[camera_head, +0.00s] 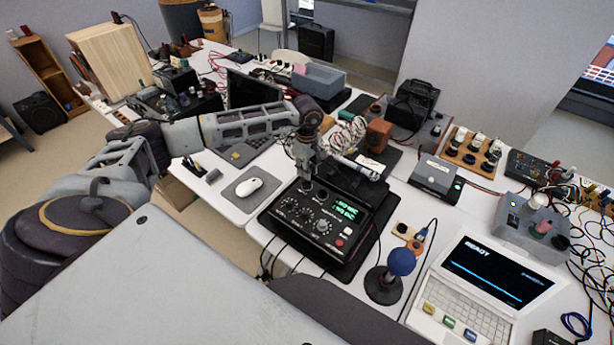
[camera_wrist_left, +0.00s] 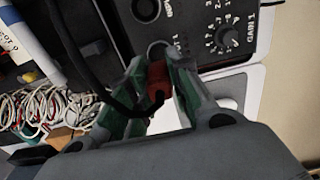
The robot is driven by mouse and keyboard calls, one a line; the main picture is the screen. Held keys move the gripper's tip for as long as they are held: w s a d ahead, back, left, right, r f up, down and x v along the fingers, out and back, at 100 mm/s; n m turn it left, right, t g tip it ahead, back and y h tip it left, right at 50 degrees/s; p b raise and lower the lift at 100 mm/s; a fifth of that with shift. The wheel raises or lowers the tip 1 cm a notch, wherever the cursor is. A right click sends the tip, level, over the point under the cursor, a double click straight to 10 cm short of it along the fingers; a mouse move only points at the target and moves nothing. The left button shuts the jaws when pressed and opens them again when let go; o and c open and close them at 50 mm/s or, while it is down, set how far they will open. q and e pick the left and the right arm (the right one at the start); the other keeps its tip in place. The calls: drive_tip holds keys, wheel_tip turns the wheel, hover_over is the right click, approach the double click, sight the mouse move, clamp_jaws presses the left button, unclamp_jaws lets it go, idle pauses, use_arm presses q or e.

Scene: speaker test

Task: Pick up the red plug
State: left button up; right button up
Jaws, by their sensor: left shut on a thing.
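The red plug (camera_wrist_left: 157,84) shows in the left wrist view between the green-padded fingers of my left gripper (camera_wrist_left: 160,90), which is shut on it. A dark cable curves beside the plug. The plug's end is close to a round socket on the black test unit (camera_wrist_left: 198,14); I cannot tell whether it touches. In the head view, my left gripper (camera_head: 305,178) points down over the back left part of the black test unit (camera_head: 291,232), which has knobs and a lit green display. The plug cannot be made out there. My right gripper is not in view.
A white mouse (camera_head: 249,187) lies on a grey pad left of the unit. A blue-topped joystick (camera_head: 401,262) and a laptop (camera_head: 496,275) stand to the right. Bundled wires (camera_head: 345,135) and a white-and-blue tube (camera_head: 352,170) lie behind the unit.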

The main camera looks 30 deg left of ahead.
use_arm(q)
wheel_tip(320, 180, up, 5)
drive_tip(key=shift+f, duration=0.2)
drive_tip(key=shift+r+b, duration=0.3)
drive_tip(key=shift+r, duration=0.15)
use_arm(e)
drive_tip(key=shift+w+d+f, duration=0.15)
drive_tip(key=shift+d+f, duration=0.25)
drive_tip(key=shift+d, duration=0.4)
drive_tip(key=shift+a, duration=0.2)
